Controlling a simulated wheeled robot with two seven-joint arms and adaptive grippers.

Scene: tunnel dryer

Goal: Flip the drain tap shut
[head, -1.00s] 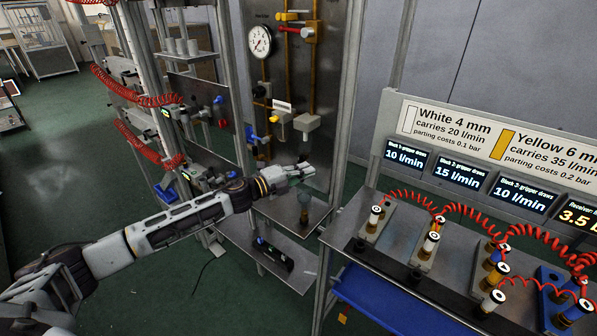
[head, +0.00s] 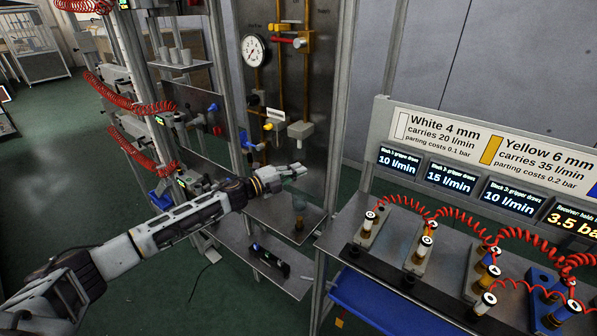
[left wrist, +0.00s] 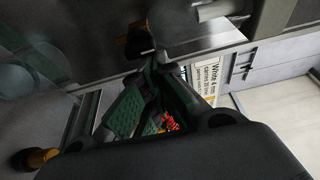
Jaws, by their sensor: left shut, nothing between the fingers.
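My left gripper (head: 299,171) is in front of the lower part of the upright metal panel, just above a clear cup (head: 299,204). Its green-padded fingers (left wrist: 145,105) look closed together and hold nothing. In the left wrist view, a dark fitting with a yellow-brown collar and a flat grey piece (left wrist: 135,42) lies just beyond the fingertips; contact cannot be told. I cannot tell for sure which fitting is the drain tap. A yellow-handled valve (head: 268,127) and a blue-handled one (head: 245,141) sit higher on the panel. My right gripper is not in view.
A gauge (head: 254,50) and a red-handled valve (head: 299,43) are high on the panel. A bench with red coiled hoses (head: 452,213) stands to the right. A small shelf (head: 312,219) is under the cup. Frame posts flank the panel.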

